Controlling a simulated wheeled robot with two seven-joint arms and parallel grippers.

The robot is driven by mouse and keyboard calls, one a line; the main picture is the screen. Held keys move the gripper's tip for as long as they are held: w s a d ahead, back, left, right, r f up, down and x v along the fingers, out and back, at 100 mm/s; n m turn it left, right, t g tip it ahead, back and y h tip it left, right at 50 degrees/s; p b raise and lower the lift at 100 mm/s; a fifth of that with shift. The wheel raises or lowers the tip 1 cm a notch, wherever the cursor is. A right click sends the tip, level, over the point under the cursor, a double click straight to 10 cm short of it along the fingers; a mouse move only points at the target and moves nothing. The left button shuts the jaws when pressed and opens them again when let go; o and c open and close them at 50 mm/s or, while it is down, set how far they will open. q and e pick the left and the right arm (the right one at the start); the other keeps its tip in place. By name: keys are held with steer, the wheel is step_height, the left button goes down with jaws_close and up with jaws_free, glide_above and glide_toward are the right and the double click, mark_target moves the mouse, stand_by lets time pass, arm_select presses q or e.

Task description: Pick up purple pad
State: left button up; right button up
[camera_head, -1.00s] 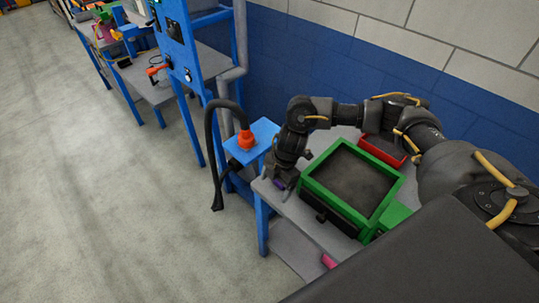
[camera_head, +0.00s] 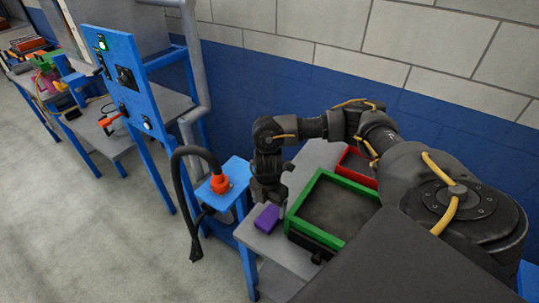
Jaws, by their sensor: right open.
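The purple pad (camera_head: 267,217) lies on the grey table (camera_head: 285,254), near its left end and left of the green-framed box. My right gripper (camera_head: 268,201) points down just above and behind the pad. Its fingers are small and dark in the head view, and it is open. The pad shows free of the fingers in front, though I cannot tell whether they touch its far side. My left gripper is not in view.
A green-framed box (camera_head: 300,229) with a dark inside stands right of the pad. A red tray (camera_head: 354,163) sits behind it. A blue stand (camera_head: 235,171) with an orange fitting (camera_head: 220,184) and black hose (camera_head: 180,185) stands at the left. A blue panel (camera_head: 125,75) rises beyond.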

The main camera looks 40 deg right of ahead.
mark_target(269, 217)
steer(key=shift+d+f+b, duration=0.15)
steer(key=shift+f+b, duration=0.05)
steer(key=shift+f, duration=1.5)
steer(key=shift+d+f+b, duration=0.1)
steer(key=shift+f+b, duration=0.1)
steer(key=shift+f, duration=1.5)
steer(key=shift+c, duration=0.3)
steer(key=c, duration=1)
step_height(269, 217, up, 10)
steer(key=shift+p, duration=1)
